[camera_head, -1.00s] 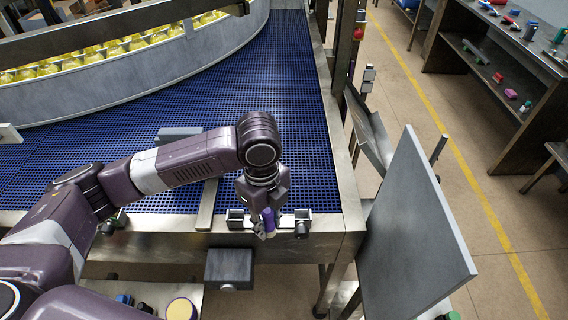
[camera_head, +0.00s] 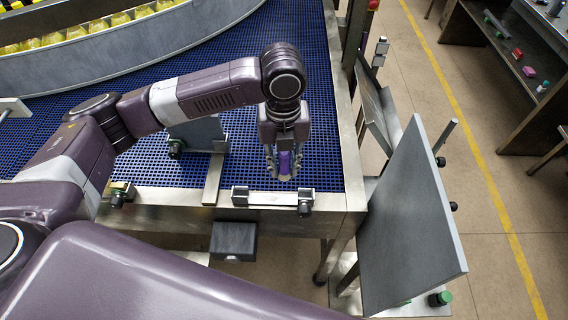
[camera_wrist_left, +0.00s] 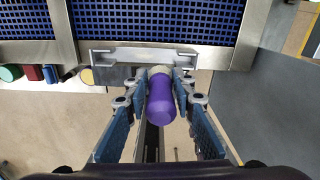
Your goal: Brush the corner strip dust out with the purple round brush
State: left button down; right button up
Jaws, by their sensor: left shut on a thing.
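I cannot tell whether the brush touches the belt (camera_head: 240,150). I cannot make out dust or a corner strip. My right gripper is not in view.
A large grey panel (camera_head: 408,225) stands tilted to the right of the belt corner. A grey plate (camera_head: 197,133) stands on the belt beneath my left arm. A dark box (camera_head: 233,240) hangs below the near rail. Open floor lies farther right.

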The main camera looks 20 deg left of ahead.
aim_at(283, 198)
pick_arm(q)
jog(key=shift+f, duration=0.8)
jog(key=shift+f+b, duration=1.45)
jog(key=shift+f, duration=3.1)
jog(key=shift+f+b, duration=0.3)
jog(key=shift+f, duration=0.3)
jog(key=shift+a, duration=0.15)
jog(key=shift+s+a+r+p, duration=0.1)
jog(key=shift+s+a+p, duration=0.1)
jog(key=shift+a+p, duration=0.4)
jog(key=shift+s+a+r+p, duration=0.1)
jog(key=shift+s+a+p, duration=0.1)
jog(key=shift+a+p, duration=0.3)
jog(key=shift+a, duration=0.25)
